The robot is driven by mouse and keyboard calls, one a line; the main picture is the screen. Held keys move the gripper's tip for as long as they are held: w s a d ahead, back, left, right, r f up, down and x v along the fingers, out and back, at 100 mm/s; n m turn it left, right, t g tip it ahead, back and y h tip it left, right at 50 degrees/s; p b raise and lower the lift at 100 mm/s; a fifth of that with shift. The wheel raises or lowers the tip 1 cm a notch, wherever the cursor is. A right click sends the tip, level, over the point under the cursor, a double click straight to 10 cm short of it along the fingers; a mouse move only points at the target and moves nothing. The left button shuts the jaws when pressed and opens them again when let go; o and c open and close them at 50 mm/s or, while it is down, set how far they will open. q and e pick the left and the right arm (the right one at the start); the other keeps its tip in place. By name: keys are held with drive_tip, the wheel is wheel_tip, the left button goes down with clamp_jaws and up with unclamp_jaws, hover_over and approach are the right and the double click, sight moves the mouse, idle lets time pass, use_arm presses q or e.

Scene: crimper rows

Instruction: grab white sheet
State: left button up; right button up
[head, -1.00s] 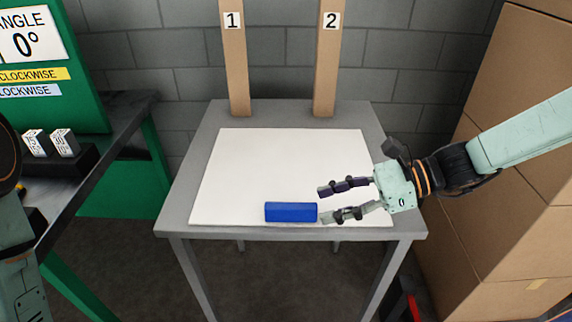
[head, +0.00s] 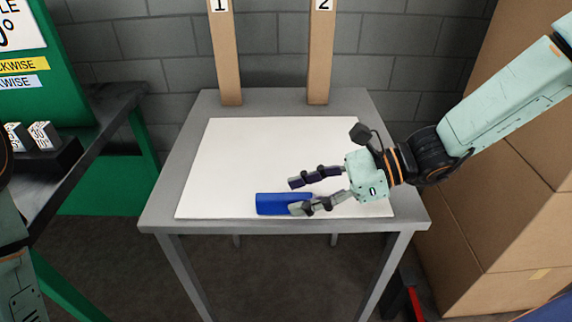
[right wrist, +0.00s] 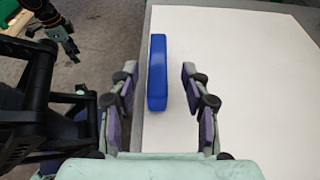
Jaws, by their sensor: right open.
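The white sheet (head: 260,150) lies flat on the grey table (head: 385,130). It also shows in the right wrist view (right wrist: 240,70). A blue block (head: 272,204) lies on the sheet near its front edge. My right gripper (head: 295,196) is open over the front right of the sheet, its fingers pointing left. In the head view the near finger covers the block's right end. In the right wrist view the blue block (right wrist: 157,75) shows between the two open fingers, with gaps on both sides. What looks like my left gripper (right wrist: 62,35) is small at the upper left there, its jaws unclear.
Two wooden posts labelled 1 (head: 227,60) and 2 (head: 320,60) stand at the table's back edge. A dark bench (head: 105,120) with a green panel (head: 75,80) is at the left. Large cardboard boxes (head: 500,220) stand at the right.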

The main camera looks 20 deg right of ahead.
sight(291, 197)
drive_tip(key=x, duration=0.1)
drive_tip(key=b+x, duration=0.1)
drive_tip(key=x, duration=0.1)
drive_tip(key=shift+s+a+r, duration=0.1)
drive_tip(key=shift+s+a, duration=0.1)
drive_tip(key=shift+a, duration=0.1)
drive_tip(key=shift+w+a, duration=0.1)
drive_tip(key=shift+w, duration=0.05)
drive_tip(key=shift+a, duration=0.15)
drive_tip(key=shift+c, duration=1.4)
drive_tip(key=c, duration=0.3)
clamp_jaws()
